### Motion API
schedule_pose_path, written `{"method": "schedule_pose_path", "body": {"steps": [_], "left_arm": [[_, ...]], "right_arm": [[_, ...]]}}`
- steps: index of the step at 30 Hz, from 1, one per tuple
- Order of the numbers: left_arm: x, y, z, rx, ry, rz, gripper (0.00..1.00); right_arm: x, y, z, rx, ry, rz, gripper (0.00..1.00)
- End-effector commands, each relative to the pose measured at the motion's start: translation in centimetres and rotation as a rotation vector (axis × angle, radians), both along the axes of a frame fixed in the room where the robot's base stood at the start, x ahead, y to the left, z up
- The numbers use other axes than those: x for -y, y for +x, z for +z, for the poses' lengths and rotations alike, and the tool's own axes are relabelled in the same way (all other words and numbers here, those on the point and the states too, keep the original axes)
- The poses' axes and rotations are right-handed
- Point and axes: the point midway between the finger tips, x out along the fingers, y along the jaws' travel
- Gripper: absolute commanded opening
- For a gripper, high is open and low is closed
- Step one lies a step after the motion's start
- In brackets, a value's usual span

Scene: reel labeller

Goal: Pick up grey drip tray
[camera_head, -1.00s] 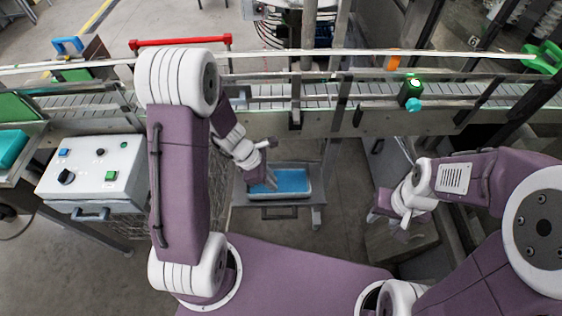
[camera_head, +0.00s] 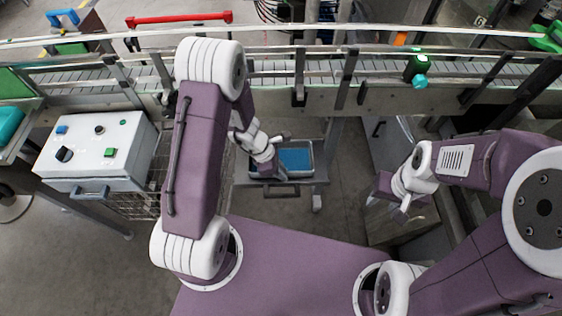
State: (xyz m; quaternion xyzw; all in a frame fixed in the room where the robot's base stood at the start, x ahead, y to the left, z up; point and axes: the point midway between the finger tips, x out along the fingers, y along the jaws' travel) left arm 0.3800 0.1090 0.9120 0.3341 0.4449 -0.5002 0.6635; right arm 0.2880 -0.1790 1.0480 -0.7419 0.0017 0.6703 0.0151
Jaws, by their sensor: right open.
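The grey drip tray (camera_head: 312,161) sits on a low shelf below the conveyor, in the middle of the head view. It has a pale grey rim and a blue inside. My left gripper (camera_head: 269,169) reaches down over the left part of the tray and hides some of it. I cannot tell whether its fingers touch the tray or how far apart they are. My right gripper (camera_head: 378,190) is open and empty, to the right of the tray and apart from it.
The conveyor (camera_head: 200,102) runs across behind the tray. A white control box (camera_head: 98,150) with buttons stands at the left, beside a wire basket (camera_head: 142,190). A green lamp (camera_head: 420,66) and cyan knob (camera_head: 419,82) are on the conveyor's rail. Bare floor lies before the shelf.

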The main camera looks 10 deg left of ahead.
Motion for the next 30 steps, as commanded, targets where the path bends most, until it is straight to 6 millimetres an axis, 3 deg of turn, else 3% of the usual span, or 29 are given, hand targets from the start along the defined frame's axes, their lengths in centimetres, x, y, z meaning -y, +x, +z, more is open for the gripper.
{"method": "schedule_pose_path", "body": {"steps": [4, 6, 30], "left_arm": [[-0.01, 0.01, 0.09, 0.0, 0.0, 0.0, 0.15], [-0.01, 0.01, 0.1, 0.0, 0.0, 0.0, 0.0], [-0.01, 0.02, 0.13, 0.001, -0.001, 0.0, 0.0]], "right_arm": [[0.0, 0.01, 0.07, 0.0, 0.0, 0.0, 0.42], [0.0, 0.01, 0.07, 0.0, 0.0, 0.0, 0.42], [0.0, 0.0, 0.08, 0.0, 0.0, 0.0, 0.42]]}}
